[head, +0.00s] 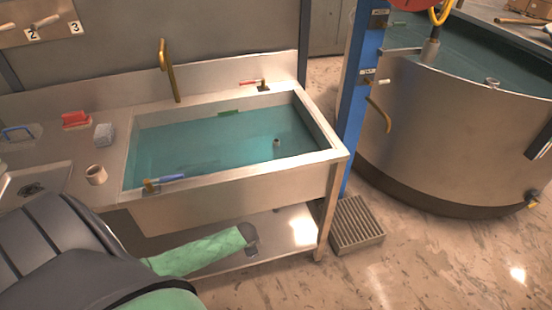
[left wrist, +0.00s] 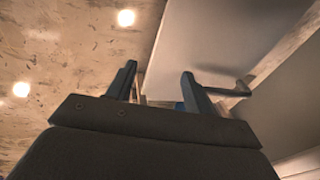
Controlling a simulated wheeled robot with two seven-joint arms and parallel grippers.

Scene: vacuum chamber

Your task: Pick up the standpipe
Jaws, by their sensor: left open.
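Anything below the surface is hard to make out. My left gripper (left wrist: 158,85) shows in the left wrist view, its two dark fingers apart with nothing held between them. That view shows floor and pale flat panels beyond the fingers, and no standpipe. In the head view I cannot make out the left gripper's fingers. My right gripper is in neither view.
A brass faucet (head: 168,70) rises behind the sink. A blue post (head: 352,100) and round tank (head: 455,130) stand right.

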